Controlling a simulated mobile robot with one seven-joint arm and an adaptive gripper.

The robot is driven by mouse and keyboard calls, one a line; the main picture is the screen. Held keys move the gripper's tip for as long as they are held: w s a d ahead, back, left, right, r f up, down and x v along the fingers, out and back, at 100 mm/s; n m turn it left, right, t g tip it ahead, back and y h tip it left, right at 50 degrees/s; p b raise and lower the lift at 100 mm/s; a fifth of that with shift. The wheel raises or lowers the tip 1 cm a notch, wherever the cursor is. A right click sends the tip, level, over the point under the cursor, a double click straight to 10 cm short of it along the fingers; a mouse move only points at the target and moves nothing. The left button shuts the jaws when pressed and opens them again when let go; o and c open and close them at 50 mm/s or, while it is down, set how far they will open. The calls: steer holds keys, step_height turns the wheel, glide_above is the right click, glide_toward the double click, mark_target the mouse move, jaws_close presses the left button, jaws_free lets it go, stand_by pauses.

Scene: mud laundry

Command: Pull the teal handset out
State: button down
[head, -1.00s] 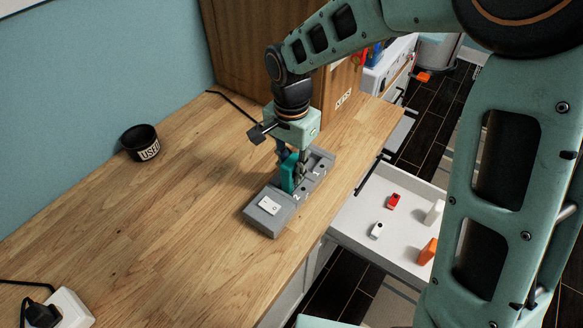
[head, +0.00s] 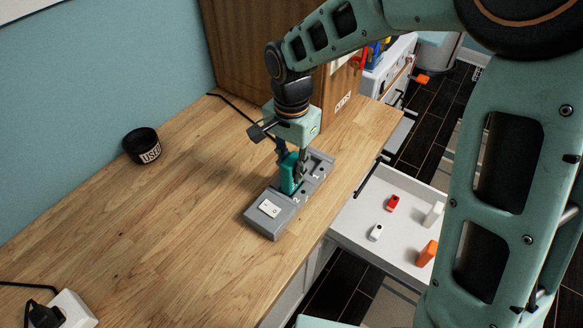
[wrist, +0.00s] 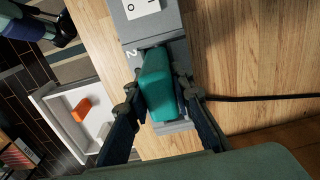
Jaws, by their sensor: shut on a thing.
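The teal handset (head: 289,174) stands upright at the grey dock (head: 268,228) on the wooden counter, beside the mark 2. It also shows in the wrist view (wrist: 158,88), between my two fingers. My gripper (head: 292,168) points down from above and is shut on the handset, one finger on each side. The handset's lower end is hidden, so I cannot tell how deep it sits in the dock. The dock has a second place marked 1, farther back, and a white switch plate (head: 269,208) at its near end.
A black cup (head: 141,146) marked USED stands near the wall. An open white drawer (head: 400,205) right of the counter holds several small items, including an orange block (head: 427,253). A black cord runs behind the dock to the wooden cabinet (head: 262,50). The counter left of the dock is clear.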

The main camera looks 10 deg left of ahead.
steer(key=shift+r+p, duration=2)
steer(key=shift+r, duration=1.25)
